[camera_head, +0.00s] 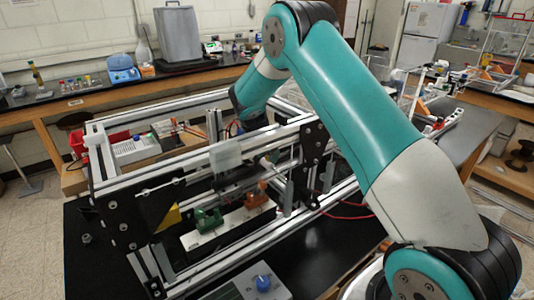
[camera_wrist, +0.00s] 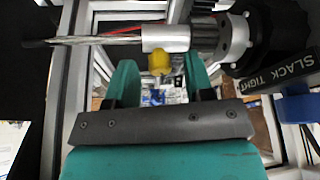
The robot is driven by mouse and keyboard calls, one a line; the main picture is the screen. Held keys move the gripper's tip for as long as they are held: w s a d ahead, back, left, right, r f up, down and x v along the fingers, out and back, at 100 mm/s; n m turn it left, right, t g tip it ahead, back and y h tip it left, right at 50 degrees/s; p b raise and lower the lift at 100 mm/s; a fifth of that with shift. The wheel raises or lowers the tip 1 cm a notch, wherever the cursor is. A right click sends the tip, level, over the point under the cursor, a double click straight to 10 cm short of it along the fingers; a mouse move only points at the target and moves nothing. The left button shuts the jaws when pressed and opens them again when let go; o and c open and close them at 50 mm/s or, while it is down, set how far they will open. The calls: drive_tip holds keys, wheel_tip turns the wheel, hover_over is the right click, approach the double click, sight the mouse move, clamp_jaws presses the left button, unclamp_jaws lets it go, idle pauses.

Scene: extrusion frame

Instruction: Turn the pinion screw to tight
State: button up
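In the wrist view, a small yellow knob (camera_wrist: 159,62), which looks like the pinion screw, sits just under a silver cylinder (camera_wrist: 166,38) on a horizontal shaft. My gripper (camera_wrist: 158,65) has its two teal fingers on either side of the knob, with a visible gap on each side. It is open and holds nothing. A dark label reading "SLACK TIGHT" (camera_wrist: 285,66) is at the right of the wrist view. In the head view, my teal arm reaches over the frame, and I cannot make out the fingers or the knob there.
An aluminium extrusion frame (camera_head: 170,186) with black end plates surrounds the work area. A green block (camera_head: 208,219) and an orange block (camera_head: 257,193) sit on a light strip inside it. A grey box with a blue knob (camera_head: 263,283) lies in front. A black round part (camera_wrist: 262,38) is close right of the fingers.

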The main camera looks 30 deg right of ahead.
clamp_jaws()
drive_tip(key=shift+f+m+b, duration=0.1)
drive_tip(key=shift+m+b, duration=0.2)
drive_tip(key=shift+w+f+m+g+b, duration=0.1)
drive_tip(key=shift+m+g+b, duration=0.4)
drive_tip(key=shift+m+b, duration=0.4)
drive_tip(key=m+g+b, duration=0.1)
drive_tip(key=m+b, duration=0.1)
drive_tip(key=m, duration=0.1)
drive_tip(key=shift+w+m, duration=0.1)
drive_tip(key=shift+m, duration=0.2)
drive_tip(key=m, duration=0.1)
drive_tip(key=m+g, duration=0.1)
drive_tip(key=m, duration=0.1)
drive_tip(key=shift+w+r+g+y+b, duration=0.1)
drive_tip(key=shift+r+g+y+b, duration=0.1)
drive_tip(key=shift+g+y+b, duration=0.1)
drive_tip(key=shift+m+g+y+p, duration=0.3)
drive_tip(key=shift+m+g+p, duration=0.1)
drive_tip(key=shift+m, duration=1.3)
